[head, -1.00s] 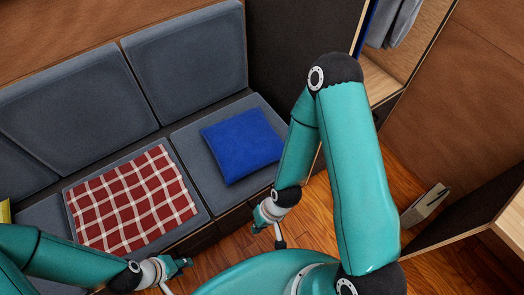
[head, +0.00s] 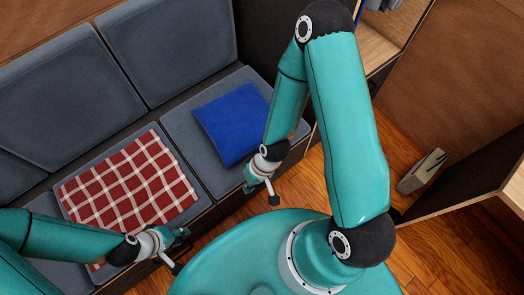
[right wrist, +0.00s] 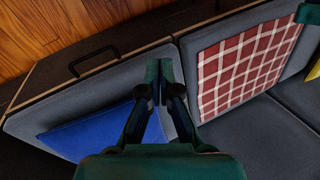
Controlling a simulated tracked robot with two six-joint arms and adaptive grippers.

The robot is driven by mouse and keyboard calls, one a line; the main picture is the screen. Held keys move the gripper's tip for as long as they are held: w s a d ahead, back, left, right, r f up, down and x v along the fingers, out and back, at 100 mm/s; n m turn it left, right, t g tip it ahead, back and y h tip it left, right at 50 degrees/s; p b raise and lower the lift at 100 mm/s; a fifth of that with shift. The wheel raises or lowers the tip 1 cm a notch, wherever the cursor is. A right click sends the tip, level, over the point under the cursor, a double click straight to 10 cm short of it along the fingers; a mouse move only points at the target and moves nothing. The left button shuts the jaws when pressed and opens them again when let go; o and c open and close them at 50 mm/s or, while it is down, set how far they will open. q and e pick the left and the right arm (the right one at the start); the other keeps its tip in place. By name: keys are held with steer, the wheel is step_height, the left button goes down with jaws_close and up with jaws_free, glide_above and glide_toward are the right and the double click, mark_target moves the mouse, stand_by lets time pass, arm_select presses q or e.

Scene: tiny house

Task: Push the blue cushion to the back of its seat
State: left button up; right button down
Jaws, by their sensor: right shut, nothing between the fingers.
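The blue cushion (head: 232,122) lies flat on the grey seat pad (head: 180,128) at the right end of the bench, with a bare strip of pad behind it. My right gripper (head: 250,184) is shut and empty at the front edge of that seat, in front of the cushion. In the right wrist view, the closed fingertips (right wrist: 158,72) are over the seat pad, with part of the cushion (right wrist: 90,135) at their left. I cannot tell whether they touch the pad. My left gripper (head: 182,233) is by the bench front, below the checked cloth; its jaws are too small to judge.
A red checked cloth (head: 130,185) covers the neighbouring seat. Grey back cushions (head: 165,45) line the bench, and a dark panel (head: 275,35) closes its right end. A drawer handle (right wrist: 92,58) shows on the bench front. A small object (head: 422,172) stands on the wooden floor.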

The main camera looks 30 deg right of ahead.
steer(key=w+d+f+n+b, duration=0.2)
steer(key=w+d+f+b, duration=0.4)
steer(key=b, duration=0.6)
steer(key=w+d+r+n+h+b, duration=0.1)
steer(key=w+d+r+h+b, duration=0.2)
steer(key=d+b, duration=0.6)
steer(key=shift+g+h, duration=0.3)
steer(key=shift+h, duration=0.2)
steer(key=w+f+b, duration=0.1)
steer(key=f, duration=0.6)
steer(key=w+f+b, duration=0.1)
steer(key=f, duration=0.2)
steer(key=shift+w+a+f+b, duration=0.35)
steer(key=shift+a, duration=0.05)
steer(key=shift+w+a, duration=0.1)
steer(key=shift+w, duration=0.6)
